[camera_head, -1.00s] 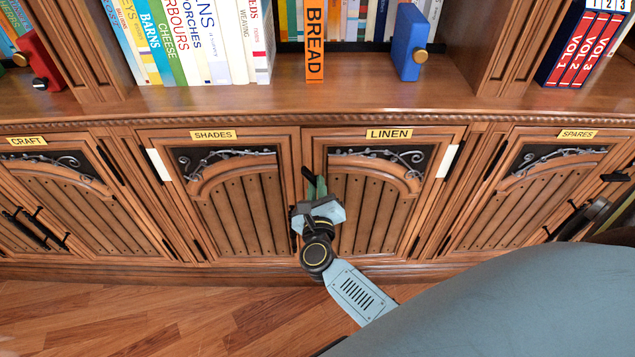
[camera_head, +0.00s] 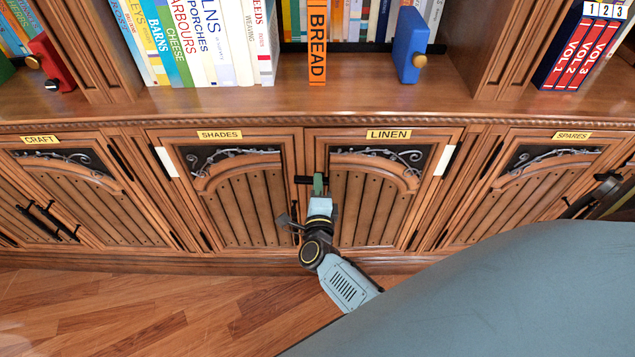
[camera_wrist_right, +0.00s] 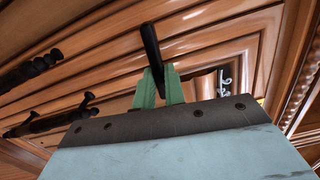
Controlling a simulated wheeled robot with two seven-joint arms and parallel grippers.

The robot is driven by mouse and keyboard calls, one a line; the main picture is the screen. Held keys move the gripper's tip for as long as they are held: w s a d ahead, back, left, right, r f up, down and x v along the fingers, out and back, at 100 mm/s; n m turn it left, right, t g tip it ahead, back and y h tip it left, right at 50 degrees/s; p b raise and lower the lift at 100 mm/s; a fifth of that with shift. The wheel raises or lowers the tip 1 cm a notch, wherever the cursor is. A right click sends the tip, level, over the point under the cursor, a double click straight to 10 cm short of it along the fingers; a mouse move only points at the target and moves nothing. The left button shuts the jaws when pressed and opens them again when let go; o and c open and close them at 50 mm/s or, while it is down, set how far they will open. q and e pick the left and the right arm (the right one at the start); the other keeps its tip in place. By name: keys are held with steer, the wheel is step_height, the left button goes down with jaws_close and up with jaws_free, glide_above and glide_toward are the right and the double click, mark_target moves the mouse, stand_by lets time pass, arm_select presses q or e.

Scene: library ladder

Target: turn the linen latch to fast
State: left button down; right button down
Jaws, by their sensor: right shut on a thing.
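The linen door (camera_head: 372,215) carries a yellow LINEN label (camera_head: 388,134) on its top rail. Its dark latch (camera_head: 303,180) is at the door's upper left edge, at the seam with the shades door, and lies about level in the head view. My right gripper (camera_head: 319,184) is shut on the latch. In the right wrist view the black latch bar (camera_wrist_right: 151,45) stands between the green fingertips (camera_wrist_right: 160,85). The fingers hide part of the latch. My left gripper is not in view.
The shades door (camera_head: 240,215) adjoins on the left, with a dark handle (camera_head: 294,215) near the seam. The shelf ledge (camera_head: 200,108) runs above the doors, with an orange BREAD book (camera_head: 317,45) and a blue bookend (camera_head: 410,45). Open wooden floor (camera_head: 130,310) lies below.

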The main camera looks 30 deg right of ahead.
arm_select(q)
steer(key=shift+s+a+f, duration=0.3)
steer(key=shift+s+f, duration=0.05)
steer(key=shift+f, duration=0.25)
arm_select(e)
steer(key=shift+f+n, duration=0.1)
steer(key=shift+n, duration=0.6)
steer(key=c, duration=1.5)
jaws_free()
steer(key=shift+o, duration=0.2)
